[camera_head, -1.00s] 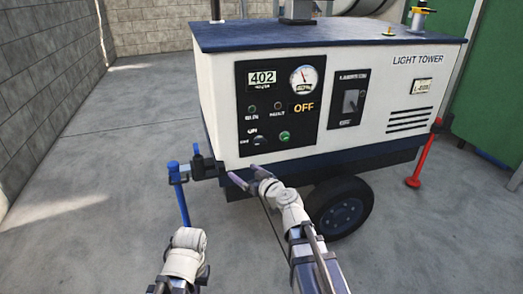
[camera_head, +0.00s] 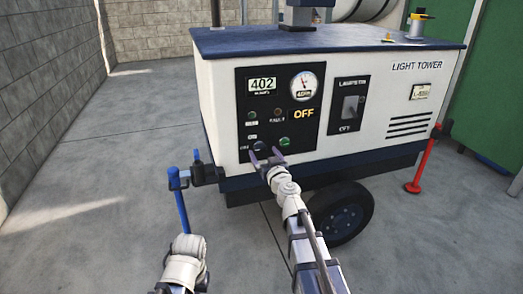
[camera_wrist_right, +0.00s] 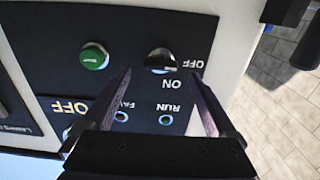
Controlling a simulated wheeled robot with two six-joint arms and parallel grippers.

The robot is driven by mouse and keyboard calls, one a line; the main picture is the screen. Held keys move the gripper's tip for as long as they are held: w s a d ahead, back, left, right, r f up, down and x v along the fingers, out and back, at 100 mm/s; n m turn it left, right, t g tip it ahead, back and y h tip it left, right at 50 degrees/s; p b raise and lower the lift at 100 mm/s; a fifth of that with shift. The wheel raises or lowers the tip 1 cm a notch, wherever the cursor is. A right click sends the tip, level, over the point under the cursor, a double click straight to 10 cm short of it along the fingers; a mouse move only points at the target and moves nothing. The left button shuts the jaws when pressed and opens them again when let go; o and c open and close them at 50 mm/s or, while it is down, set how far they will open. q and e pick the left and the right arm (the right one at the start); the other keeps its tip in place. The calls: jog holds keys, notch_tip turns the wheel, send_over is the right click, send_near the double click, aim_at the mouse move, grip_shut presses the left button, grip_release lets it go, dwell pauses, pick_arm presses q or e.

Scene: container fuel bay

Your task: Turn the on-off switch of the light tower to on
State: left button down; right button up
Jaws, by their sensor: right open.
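The light tower (camera_head: 225,110) is a white box with a dark blue top, and its black control panel (camera_head: 290,125) shows a yellow OFF. The on-off switch is a small black rotary knob (camera_head: 259,146) low on the panel. In the right wrist view, which shows the panel upside down, the knob (camera_wrist_right: 160,58) has OFF beside it and ON below it, and its bar lies toward OFF. My right gripper (camera_head: 265,154) is open in front of the knob. In the wrist view its fingertips (camera_wrist_right: 160,75) are either side of the knob; contact cannot be told. My left gripper is not visible.
A green start button (camera_head: 284,141) is close beside the knob. A lamp switch panel (camera_head: 348,105) is to the right. A blue-handled jack (camera_head: 180,200) stands at the left and a red stand (camera_head: 418,170) at the right. The floor at left is clear.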

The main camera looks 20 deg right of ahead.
aim_at(261, 149)
jog(key=w, duration=0.3)
jog(key=shift+w, duration=0.2)
jog(key=c, duration=1.4)
